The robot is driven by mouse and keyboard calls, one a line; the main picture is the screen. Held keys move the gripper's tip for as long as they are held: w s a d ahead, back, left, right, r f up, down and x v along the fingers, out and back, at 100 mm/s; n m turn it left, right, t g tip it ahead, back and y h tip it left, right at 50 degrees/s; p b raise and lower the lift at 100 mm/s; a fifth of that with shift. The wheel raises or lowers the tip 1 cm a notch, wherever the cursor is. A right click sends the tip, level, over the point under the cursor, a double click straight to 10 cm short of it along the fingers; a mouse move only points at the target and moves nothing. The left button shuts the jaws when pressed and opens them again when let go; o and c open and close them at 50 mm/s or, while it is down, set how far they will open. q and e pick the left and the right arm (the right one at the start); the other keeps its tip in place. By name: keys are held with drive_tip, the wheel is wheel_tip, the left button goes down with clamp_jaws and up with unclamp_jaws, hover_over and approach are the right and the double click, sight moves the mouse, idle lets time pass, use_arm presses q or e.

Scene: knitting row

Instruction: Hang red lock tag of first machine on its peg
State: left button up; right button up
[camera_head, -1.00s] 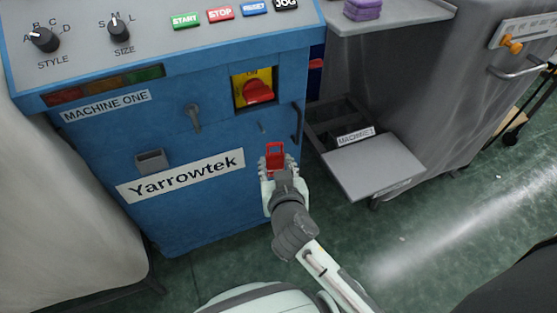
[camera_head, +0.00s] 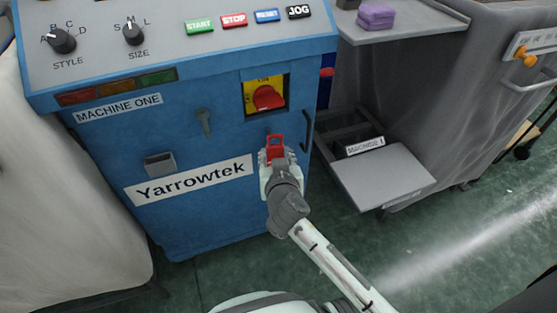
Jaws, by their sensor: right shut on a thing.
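The red lock tag (camera_head: 275,147) is in my right gripper (camera_head: 274,157), which is shut on it. The tag stands up from the fingertips, close in front of the blue front of machine one (camera_head: 215,225). The tag is just below the red rotary switch (camera_head: 268,97) on its yellow plate. The small peg seen earlier on the panel below the switch is now hidden behind the tag or gripper. I cannot tell whether the tag touches the peg. My left gripper is not in view.
A grey handle or key (camera_head: 205,121) and a small grey box (camera_head: 160,163) stick out of the panel on the left. A dark door handle (camera_head: 306,131) is close right of the tag. A grey tray (camera_head: 385,178) juts out at right.

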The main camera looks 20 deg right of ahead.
sight(272, 152)
drive_tip(key=shift+w, duration=0.55)
drive_tip(key=shift+w+f, duration=0.1)
drive_tip(key=shift+w, duration=0.45)
drive_tip(key=shift+w+f+b, duration=0.15)
drive_tip(key=shift+b, duration=0.15)
drive_tip(key=shift+w+f, duration=0.25)
drive_tip(key=shift+w, duration=0.15)
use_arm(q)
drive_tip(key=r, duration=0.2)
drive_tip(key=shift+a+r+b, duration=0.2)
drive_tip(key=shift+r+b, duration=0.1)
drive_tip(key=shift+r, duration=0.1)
use_arm(e)
drive_tip(key=shift+w+f, duration=0.1)
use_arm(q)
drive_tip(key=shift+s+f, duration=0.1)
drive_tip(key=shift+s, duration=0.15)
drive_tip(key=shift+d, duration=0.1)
